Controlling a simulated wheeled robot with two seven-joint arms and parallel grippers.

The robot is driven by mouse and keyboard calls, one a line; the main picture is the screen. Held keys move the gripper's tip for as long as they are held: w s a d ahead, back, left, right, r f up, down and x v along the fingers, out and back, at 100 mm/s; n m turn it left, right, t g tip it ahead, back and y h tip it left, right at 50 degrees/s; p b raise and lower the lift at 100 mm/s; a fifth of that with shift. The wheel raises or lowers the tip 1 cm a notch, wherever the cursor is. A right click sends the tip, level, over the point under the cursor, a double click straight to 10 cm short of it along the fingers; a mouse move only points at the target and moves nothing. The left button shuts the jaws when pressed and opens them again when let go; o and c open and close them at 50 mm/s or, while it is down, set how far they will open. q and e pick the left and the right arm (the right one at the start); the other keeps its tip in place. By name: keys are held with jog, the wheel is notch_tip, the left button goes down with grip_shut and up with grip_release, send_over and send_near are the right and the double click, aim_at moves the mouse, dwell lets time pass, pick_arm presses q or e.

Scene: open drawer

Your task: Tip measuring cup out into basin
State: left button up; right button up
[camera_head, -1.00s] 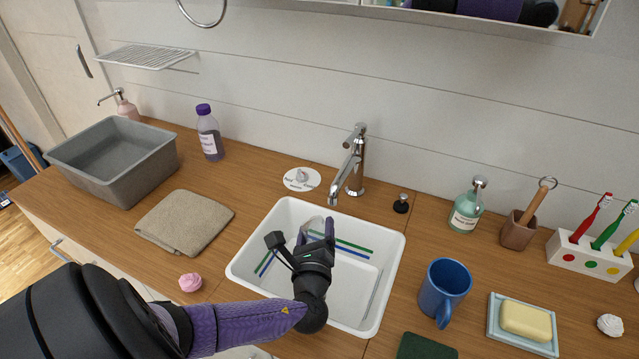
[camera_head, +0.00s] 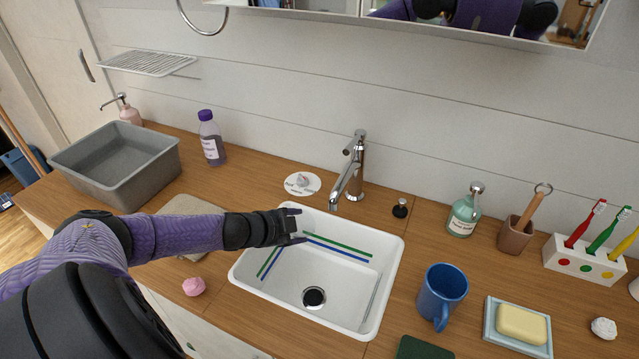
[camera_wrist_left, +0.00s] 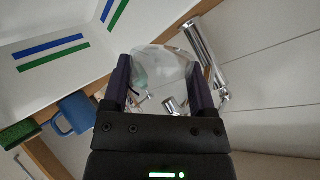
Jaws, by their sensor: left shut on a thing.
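My left gripper (camera_head: 296,225) is over the back left part of the white sink basin (camera_head: 345,287), its arm reaching in from the left. In the left wrist view the gripper (camera_wrist_left: 160,78) is shut on a clear measuring cup (camera_wrist_left: 160,60), which sits between the two fingers. The cup barely shows in the head view, so its tilt and any contents cannot be told. The basin has green and blue lines on its inner walls and a dark drain on its floor; no water is visible in it. My right gripper is not in view.
A chrome faucet (camera_head: 350,172) stands behind the basin, close to my left gripper. A blue mug (camera_head: 441,292) stands to the right. A grey tub (camera_head: 117,165), a purple-capped bottle (camera_head: 211,140) and a partly covered towel (camera_head: 190,204) are to the left.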

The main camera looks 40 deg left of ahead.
pick_arm(q)
jog(key=a+r+n+t+h+b, duration=0.1)
jog(key=a+r+n+h+b, duration=0.3)
jog(key=b, duration=0.4)
jog(key=shift+s+a+n+h, duration=0.15)
jog(key=shift+a+n+h, duration=0.25)
jog(key=shift+a+h, duration=0.3)
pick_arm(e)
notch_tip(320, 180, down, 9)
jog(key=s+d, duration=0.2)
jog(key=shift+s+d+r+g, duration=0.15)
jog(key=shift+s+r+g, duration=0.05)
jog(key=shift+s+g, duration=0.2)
pick_arm(q)
jog(key=shift+d+f, duration=0.1)
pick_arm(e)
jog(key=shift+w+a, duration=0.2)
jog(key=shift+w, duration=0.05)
